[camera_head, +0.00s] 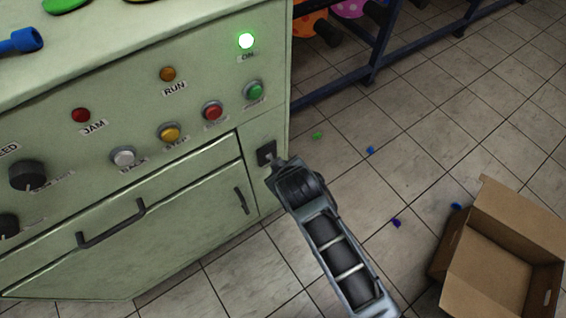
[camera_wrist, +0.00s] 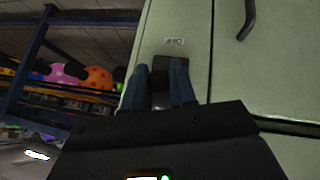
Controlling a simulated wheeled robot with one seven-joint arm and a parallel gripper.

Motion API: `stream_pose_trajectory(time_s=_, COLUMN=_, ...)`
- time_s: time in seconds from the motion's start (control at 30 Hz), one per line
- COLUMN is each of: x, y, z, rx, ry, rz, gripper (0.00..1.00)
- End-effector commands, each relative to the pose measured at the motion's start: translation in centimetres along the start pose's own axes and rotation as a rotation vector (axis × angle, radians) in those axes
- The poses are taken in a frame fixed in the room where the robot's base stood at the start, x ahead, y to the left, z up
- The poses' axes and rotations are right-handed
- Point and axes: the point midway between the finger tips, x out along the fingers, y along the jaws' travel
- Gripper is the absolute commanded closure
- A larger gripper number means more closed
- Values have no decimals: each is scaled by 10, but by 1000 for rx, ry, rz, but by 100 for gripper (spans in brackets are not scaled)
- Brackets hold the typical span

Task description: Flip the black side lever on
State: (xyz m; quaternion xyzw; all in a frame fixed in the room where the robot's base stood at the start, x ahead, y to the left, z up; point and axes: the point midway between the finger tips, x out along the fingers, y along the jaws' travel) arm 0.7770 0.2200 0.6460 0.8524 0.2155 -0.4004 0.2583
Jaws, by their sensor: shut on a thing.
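The black side lever's switch plate (camera_head: 264,151) is on the narrow right end of the green machine's front panel (camera_head: 60,154). My gripper (camera_head: 273,163) reaches the lever from the lower right, and its tip covers most of the lever. In the wrist view, the dark switch plate (camera_wrist: 176,61) shows beyond the two fingers of my gripper (camera_wrist: 161,69). The fingers stand close together, shut on the lever. Which way the lever points cannot be told. The green ON lamp (camera_head: 246,41) is lit. The RUN lamp (camera_head: 167,74) and JAM lamp (camera_head: 81,115) look unlit.
Several push buttons and dark knobs (camera_head: 28,175) line the panel. An open cardboard box (camera_head: 490,270) stands on the floor at right. A dark blue rack (camera_head: 375,50) stands behind.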

Motion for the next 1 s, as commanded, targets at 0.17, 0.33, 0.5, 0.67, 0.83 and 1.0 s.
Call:
stream_pose_trajectory(time_s=0.17, x=-8, y=4, z=-12, rx=-24, ry=-109, rz=-21, gripper=100)
stream_pose_trajectory(time_s=0.33, x=-9, y=5, z=-16, rx=-40, ry=-192, rz=-37, gripper=100)
stream_pose_trajectory(time_s=0.5, x=-9, y=5, z=-18, rx=-50, ry=-242, rz=-47, gripper=100)
stream_pose_trajectory(time_s=0.67, x=-8, y=5, z=-18, rx=-54, ry=-263, rz=-52, gripper=100)
stream_pose_trajectory(time_s=0.83, x=-8, y=5, z=-18, rx=-55, ry=-268, rz=-53, gripper=100)
stream_pose_trajectory(time_s=1.0, x=-8, y=5, z=-18, rx=-55, ry=-267, rz=-53, gripper=100)
